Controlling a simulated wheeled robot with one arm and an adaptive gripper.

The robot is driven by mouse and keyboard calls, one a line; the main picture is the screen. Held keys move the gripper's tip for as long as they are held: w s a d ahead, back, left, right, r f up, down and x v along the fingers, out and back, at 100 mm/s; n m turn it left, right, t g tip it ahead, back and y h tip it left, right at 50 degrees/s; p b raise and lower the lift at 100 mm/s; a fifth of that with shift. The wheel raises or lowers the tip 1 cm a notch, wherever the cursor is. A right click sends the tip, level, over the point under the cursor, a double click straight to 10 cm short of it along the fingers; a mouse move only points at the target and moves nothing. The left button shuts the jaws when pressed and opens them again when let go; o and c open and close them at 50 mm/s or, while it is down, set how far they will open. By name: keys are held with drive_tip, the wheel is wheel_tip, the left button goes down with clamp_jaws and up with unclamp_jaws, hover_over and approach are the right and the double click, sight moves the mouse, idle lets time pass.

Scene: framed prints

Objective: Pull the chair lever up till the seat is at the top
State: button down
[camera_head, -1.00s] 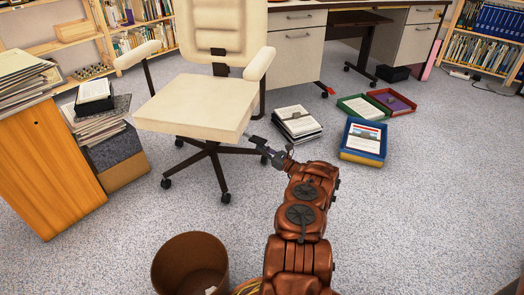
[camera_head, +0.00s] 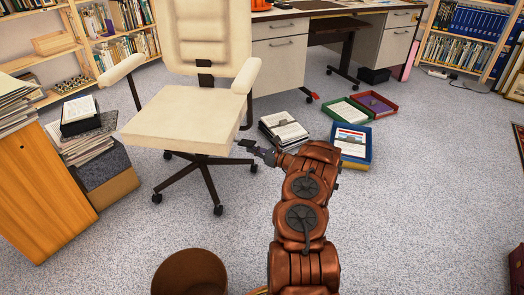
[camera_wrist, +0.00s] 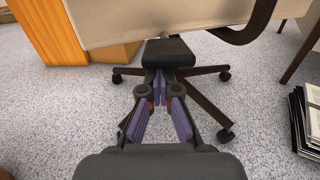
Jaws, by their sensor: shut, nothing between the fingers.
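The cream office chair's seat (camera_head: 185,112) stands level above a dark star base, in the left half of the head view. The chair lever (camera_head: 246,143) is a dark flat paddle at the seat's right underside. It also shows as a dark block (camera_wrist: 167,50) under the seat edge in the wrist view. My gripper (camera_head: 262,152) is just right of the paddle in the head view. In the wrist view its purple-padded fingers (camera_wrist: 162,78) are shut and empty, with tips just below the paddle in the picture. I cannot tell whether they touch it.
A paper stack (camera_head: 284,130) lies on the floor right of the chair, with a blue tray (camera_head: 352,158) and other trays beyond. A brown bin (camera_head: 190,272) stands in front. A wooden cabinet (camera_head: 40,190) is at left. The carpet at right is mostly clear.

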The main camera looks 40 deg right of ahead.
drive_tip(key=shift+w+a+r+g, duration=0.1)
drive_tip(key=shift+r+g, duration=0.2)
drive_tip(key=shift+r, duration=0.5)
drive_tip(key=shift+f, duration=0.15)
idle(4.6)
drive_tip(key=s+d+f, duration=0.1)
drive_tip(key=s+f, duration=0.1)
drive_tip(key=s, duration=0.3)
drive_tip(key=s+d+f+p, duration=0.1)
drive_tip(key=s+d+f, duration=0.1)
drive_tip(key=s+f, duration=0.1)
drive_tip(key=shift+s+d+f, duration=0.2)
drive_tip(key=shift+s+f, duration=0.05)
drive_tip(key=shift+s, duration=0.65)
idle(0.3)
